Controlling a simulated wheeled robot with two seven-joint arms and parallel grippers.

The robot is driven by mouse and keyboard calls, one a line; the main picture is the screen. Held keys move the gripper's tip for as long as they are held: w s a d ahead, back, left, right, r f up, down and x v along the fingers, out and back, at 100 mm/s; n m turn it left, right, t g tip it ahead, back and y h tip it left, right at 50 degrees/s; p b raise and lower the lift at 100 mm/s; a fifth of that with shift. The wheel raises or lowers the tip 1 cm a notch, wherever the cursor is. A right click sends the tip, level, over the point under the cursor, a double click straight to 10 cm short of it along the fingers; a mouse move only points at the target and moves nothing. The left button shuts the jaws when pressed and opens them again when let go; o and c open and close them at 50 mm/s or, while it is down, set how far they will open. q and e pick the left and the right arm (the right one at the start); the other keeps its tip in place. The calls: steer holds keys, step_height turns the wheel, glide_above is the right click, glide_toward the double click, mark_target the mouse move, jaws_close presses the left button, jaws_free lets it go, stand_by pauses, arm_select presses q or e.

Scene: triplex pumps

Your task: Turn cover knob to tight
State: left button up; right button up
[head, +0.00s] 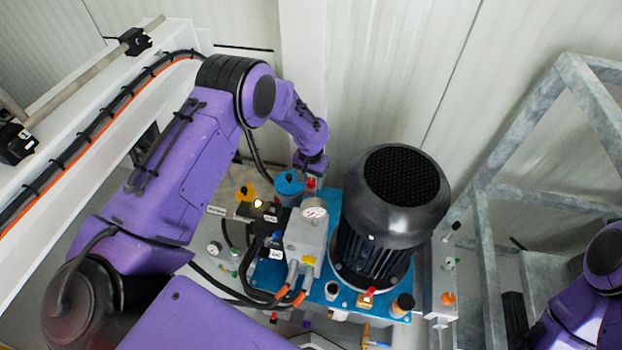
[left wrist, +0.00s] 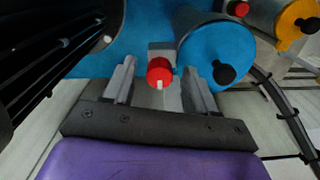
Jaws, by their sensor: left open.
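The red knob (left wrist: 159,73) with a white pointer mark shows in the left wrist view, on a grey block on the blue base. The pointer faces toward the bottom of that view. My left gripper (head: 311,171) is open, with one grey finger on each side of the knob. I cannot tell whether either finger touches it. In the head view the knob (head: 311,183) is a small red spot just below the gripper, partly covered. My right gripper is not in view; only part of my right arm shows at the right edge.
A blue cylinder (left wrist: 218,58) with a black knob stands close beside the right finger in the left wrist view. The large black motor (head: 392,205) stands right of the gripper in the head view.

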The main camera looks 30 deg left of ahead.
mark_target(311, 181)
arm_select(q)
step_height(311, 181, up, 10)
stand_by(0.3)
steer(key=shift+r, duration=0.1)
